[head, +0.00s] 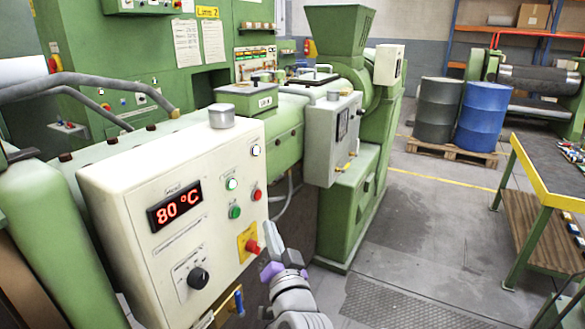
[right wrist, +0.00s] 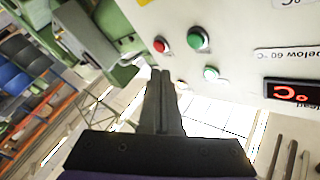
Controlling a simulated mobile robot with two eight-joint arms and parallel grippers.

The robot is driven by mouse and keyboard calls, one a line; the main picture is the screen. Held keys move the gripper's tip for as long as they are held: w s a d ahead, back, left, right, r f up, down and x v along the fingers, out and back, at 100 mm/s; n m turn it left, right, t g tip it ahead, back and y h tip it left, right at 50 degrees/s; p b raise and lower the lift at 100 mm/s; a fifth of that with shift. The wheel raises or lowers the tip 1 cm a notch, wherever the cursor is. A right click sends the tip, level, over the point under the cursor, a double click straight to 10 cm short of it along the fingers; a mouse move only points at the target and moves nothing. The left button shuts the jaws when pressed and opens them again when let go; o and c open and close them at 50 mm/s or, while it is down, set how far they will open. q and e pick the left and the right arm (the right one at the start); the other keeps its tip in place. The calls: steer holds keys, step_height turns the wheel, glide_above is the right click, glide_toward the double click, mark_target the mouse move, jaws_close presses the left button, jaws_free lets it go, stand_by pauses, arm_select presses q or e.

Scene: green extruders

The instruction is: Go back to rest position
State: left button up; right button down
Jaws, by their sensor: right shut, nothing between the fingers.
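My right gripper (head: 270,240) is in front of the right edge of the white control box (head: 130,185), close to the red switch on a yellow plate (head: 248,245). Whether it touches the switch cannot be told. In the right wrist view the fingers (right wrist: 161,75) are together and empty, pointing toward the panel with its red button (right wrist: 161,45) and green buttons (right wrist: 199,38). The display (head: 175,206) on the box reads 80 °C in the head view. My left gripper does not show.
Green extruder machinery (head: 345,215) stands behind the box, with a grey box (head: 330,135) on it. Two barrels, one dark (head: 438,105) and one blue (head: 483,118), stand on a pallet. A yellow-edged workbench (head: 540,180) is at right. The floor between is clear.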

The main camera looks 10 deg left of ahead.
steer(key=s+d+f+n+g+h, duration=0.1)
steer(key=s+d+f+g+h, duration=0.2)
steer(key=d+f, duration=0.4)
steer(key=s+d+f+n+g, duration=0.1)
steer(key=s+d+f+g, duration=0.2)
steer(key=s+d+f, duration=0.35)
steer(key=s+d+f+g+h, duration=0.2)
steer(key=s+d+f+g, duration=0.1)
steer(key=s+d+f, duration=0.3)
steer(key=s+d+f+g+h+p, duration=0.1)
steer(key=s+d+f+g+h, duration=0.2)
steer(key=s+d+f, duration=0.3)
steer(key=s+d, duration=0.3)
steer(key=d, duration=0.2)
steer(key=shift+s+f, duration=0.15)
steer(key=shift+s, duration=0.25)
steer(key=shift+w+a, duration=0.1)
steer(key=shift+a, duration=0.05)
